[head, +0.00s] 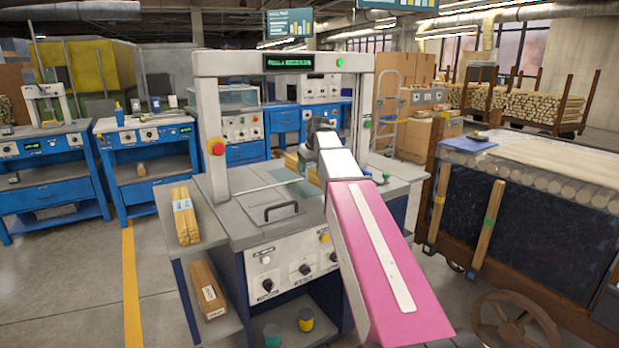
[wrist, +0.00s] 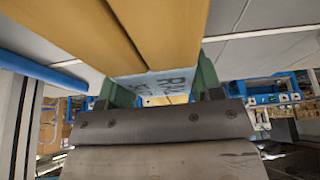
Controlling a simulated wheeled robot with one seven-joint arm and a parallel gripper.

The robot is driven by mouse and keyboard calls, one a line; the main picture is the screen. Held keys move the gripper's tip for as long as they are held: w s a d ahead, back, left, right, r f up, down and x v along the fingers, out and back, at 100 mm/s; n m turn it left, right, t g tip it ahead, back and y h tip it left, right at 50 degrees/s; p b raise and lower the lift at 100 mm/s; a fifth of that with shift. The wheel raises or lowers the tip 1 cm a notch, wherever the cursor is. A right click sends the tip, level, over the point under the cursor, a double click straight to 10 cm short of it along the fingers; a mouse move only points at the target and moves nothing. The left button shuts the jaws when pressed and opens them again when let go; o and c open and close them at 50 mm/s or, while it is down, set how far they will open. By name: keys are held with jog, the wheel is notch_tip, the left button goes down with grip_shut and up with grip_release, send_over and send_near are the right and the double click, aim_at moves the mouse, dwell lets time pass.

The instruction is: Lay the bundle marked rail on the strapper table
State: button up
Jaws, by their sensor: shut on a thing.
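My gripper (wrist: 161,88) is shut on a wooden bundle (wrist: 150,30) with a pale blue band (wrist: 165,86). The band's lettering is partly hidden; "RA" can be read. In the head view my arm reaches over the strapper table (head: 245,232) and through its white arch (head: 207,110), hiding my fingers. Pale wood (head: 291,160) shows beside my arm beyond the arch, apparently part of the held bundle. I cannot tell whether the bundle touches the table.
Another banded bundle (head: 187,222) lies on the side shelf left of the strapper, and a further one (head: 208,290) on the shelf below. A dark cart (head: 530,215) with a wooden frame stands close on the right. Blue workbenches (head: 150,165) stand behind at left.

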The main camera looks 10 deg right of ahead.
aim_at(313, 164)
jog(key=shift+w+d+f, duration=0.25)
jog(key=shift+w+f, duration=0.1)
jog(key=shift+w, duration=0.35)
jog(key=shift+f, duration=2.05)
jog(key=o, duration=1.2)
jog(key=shift+f, duration=0.15)
jog(key=shift+o, duration=0.2)
jog(key=v, duration=1.2)
jog(key=shift+s, duration=0.15)
